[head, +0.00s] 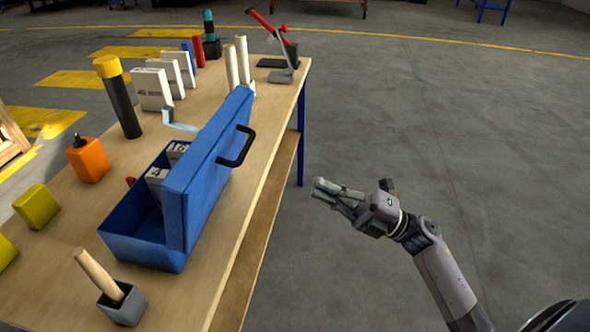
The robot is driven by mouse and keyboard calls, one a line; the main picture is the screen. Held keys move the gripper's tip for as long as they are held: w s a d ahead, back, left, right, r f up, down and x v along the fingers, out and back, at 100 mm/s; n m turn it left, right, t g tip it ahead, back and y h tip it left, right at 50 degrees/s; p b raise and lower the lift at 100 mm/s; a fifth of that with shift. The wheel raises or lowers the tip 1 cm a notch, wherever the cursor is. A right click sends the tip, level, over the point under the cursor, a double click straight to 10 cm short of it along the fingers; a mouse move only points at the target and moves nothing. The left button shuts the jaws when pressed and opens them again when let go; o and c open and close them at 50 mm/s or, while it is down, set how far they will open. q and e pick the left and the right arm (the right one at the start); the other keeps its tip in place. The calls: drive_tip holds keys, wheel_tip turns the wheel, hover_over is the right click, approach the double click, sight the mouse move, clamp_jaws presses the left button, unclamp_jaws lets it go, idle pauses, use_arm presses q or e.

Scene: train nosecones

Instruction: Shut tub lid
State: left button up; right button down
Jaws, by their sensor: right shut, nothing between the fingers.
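The blue tub (135,245) stands on the wooden workbench near its right edge. Its blue lid (207,165) is raised, standing roughly upright along the tub's right side, with a black handle (238,148) on the face towards my right arm. The tub is open, and grey-white boxes (157,183) show inside. The lid hides part of the interior. My right gripper (318,191) is shut and empty, to the right of the lid and apart from it, beyond the bench edge above the floor. My left gripper is not in view.
The workbench (195,290) holds a holder with a wooden handle (97,273), an orange container (88,159), a black cylinder with yellow top (118,97), white boxes (152,89), upright rolls (242,60) and a red-handled tool (270,30). The floor (430,120) right of the bench is clear.

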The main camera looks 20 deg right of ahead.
drive_tip(key=p+x, duration=0.4)
drive_tip(key=x, duration=0.9)
drive_tip(key=shift+w, duration=0.25)
drive_tip(key=shift+d, duration=0.1)
drive_tip(key=shift+r+p, duration=0.1)
drive_tip(key=shift+p, duration=0.2)
